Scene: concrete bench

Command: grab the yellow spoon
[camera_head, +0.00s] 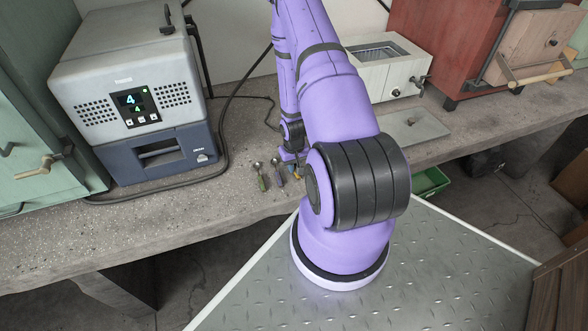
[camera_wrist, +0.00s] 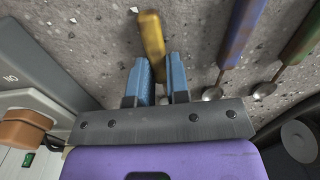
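The yellow spoon (camera_wrist: 151,35) shows in the wrist view with its handle running down between the two blue fingertips of my gripper (camera_wrist: 161,72). The fingers stand close on both sides of the handle; I cannot tell whether they press on it. Its lower part is mostly hidden between the fingers. In the camera_head view a small bit of the yellow spoon (camera_head: 295,171) shows beside my arm at the bench's front part. My gripper there is mostly hidden by my arm. I cannot tell whether the spoon touches the bench.
A purple-blue-handled spoon (camera_wrist: 239,35) and a green-handled spoon (camera_wrist: 303,38) lie right of my gripper in the wrist view. On the concrete bench (camera_head: 140,222), a grey machine (camera_head: 125,75) stands left, and a cream box (camera_head: 385,75) and flat metal plate (camera_head: 408,128) lie right.

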